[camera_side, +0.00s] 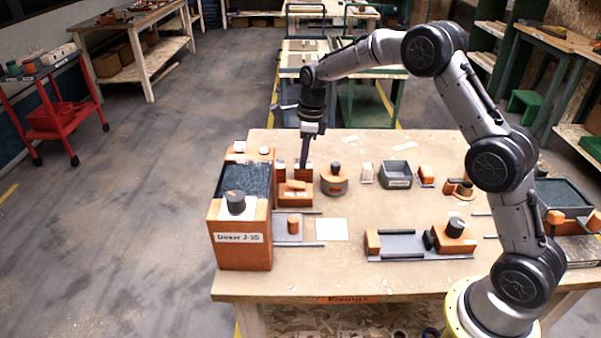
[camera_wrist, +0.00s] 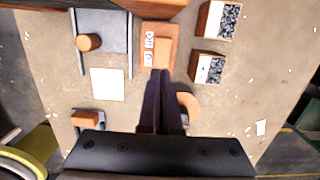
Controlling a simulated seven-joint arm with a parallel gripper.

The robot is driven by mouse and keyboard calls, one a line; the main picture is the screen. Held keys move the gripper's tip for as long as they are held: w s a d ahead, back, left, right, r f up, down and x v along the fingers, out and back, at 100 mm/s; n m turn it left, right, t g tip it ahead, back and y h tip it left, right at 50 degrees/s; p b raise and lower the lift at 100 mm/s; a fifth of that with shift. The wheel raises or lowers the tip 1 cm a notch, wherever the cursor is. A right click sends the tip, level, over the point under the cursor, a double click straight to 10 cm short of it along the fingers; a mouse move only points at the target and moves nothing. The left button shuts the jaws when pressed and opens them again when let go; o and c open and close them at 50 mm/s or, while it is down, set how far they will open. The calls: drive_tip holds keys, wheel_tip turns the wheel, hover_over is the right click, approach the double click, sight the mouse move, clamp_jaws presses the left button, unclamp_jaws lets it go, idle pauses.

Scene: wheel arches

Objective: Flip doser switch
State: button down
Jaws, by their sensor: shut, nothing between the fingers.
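The doser (camera_side: 240,240) is a large orange box with a dark top and a dark round knob, labelled "Doser J-" and digits too small to read surely. Just right of it sits a small orange switch block (camera_side: 295,198) with a raised orange piece on top. In the wrist view, this block (camera_wrist: 167,28) carries two small white labels with marks. My gripper (camera_side: 304,166) points down, shut and empty, close above the switch block's far side. In the wrist view, my fingertips (camera_wrist: 165,76) overlap the block's lower edge; I cannot tell whether they touch it.
A round orange part with a dark knob (camera_side: 334,182) stands close right of the switch block. A grey tray (camera_side: 395,176) is farther right. A grey slide with orange blocks (camera_side: 400,246) lies in front. A white sheet (camera_side: 332,229) lies flat on the bench.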

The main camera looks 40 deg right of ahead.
wheel_tip(320, 180, up, 8)
hover_over(292, 181)
drive_tip(key=s+d, duration=0.3)
drive_tip(key=s, duration=0.1)
drive_tip(key=shift+w+a, duration=0.1)
drive_tip(key=shift+a, duration=0.1)
drive_tip(key=shift+w+r+t+y, duration=0.1)
drive_tip(key=shift+w+t+y, duration=0.2)
drive_tip(key=shift+w, duration=0.3)
drive_tip(key=f, duration=0.4)
drive_tip(key=w+a+f, duration=0.1)
drive_tip(key=f, duration=0.4)
drive_tip(key=w+a+f, duration=0.1)
drive_tip(key=f, duration=0.3)
drive_tip(key=shift+a+f, duration=0.1)
drive_tip(key=shift+f, duration=0.25)
